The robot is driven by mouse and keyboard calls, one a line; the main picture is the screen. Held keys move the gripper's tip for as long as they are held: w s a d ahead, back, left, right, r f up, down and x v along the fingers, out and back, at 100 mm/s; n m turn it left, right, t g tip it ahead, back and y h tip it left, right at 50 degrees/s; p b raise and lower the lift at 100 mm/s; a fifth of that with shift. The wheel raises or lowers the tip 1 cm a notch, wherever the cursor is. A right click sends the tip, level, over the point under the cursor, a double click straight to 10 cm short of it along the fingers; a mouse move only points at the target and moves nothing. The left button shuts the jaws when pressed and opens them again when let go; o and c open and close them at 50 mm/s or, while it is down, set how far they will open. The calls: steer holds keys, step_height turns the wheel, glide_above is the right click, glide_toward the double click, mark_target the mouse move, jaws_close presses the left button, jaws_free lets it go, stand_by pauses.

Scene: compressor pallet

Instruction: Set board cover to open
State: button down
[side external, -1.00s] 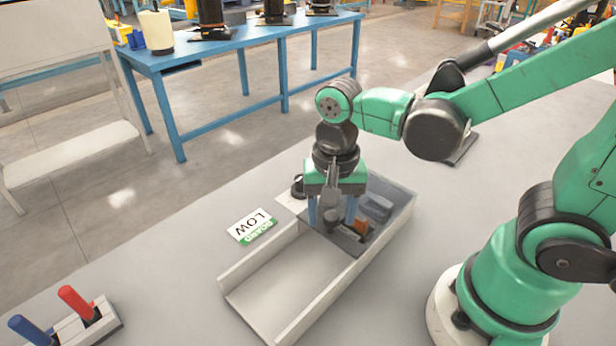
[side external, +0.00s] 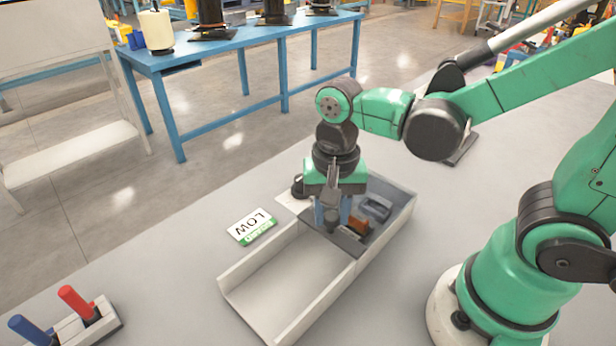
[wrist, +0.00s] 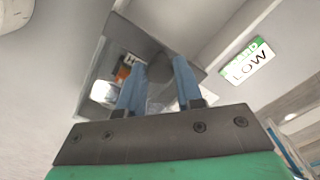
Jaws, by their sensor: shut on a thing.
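The board cover (side external: 348,241) is a dark, see-through panel over the far right part of a long pale tray (side external: 244,304). It also shows in the wrist view as a grey plate (wrist: 132,36). An orange part (side external: 358,224) and a grey part (side external: 376,207) show at the cover. My gripper (side external: 333,222) points down over the cover's near end, its blue fingers shut on the cover's dark knob (side external: 331,226). The fingers hide most of the knob. In the wrist view my gripper (wrist: 160,66) shows both fingers, with the grip itself unclear.
The tray's near left half is open and empty. A white and green "LOW" label (side external: 252,227) lies left of the tray. A dark round knob (side external: 298,187) stands behind it. A block with red and blue handles (side external: 85,318) is at the lower left.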

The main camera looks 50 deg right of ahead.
steer(key=shift+a, duration=0.1)
stand_by(0.6)
steer(key=a, duration=1.5)
steer(key=shift+a, duration=0.2)
steer(key=c, duration=0.6)
jaws_free()
steer(key=shift+o, duration=0.2)
steer(key=shift+r, duration=2.8)
steer(key=w+d+n+t, duration=0.2)
steer(key=d+n+t, duration=0.5)
steer(key=d, duration=1.3)
steer(key=shift+w+d+r+n, duration=0.15)
steer(key=shift+w+r+n, duration=0.2)
steer(key=shift+n, duration=0.65)
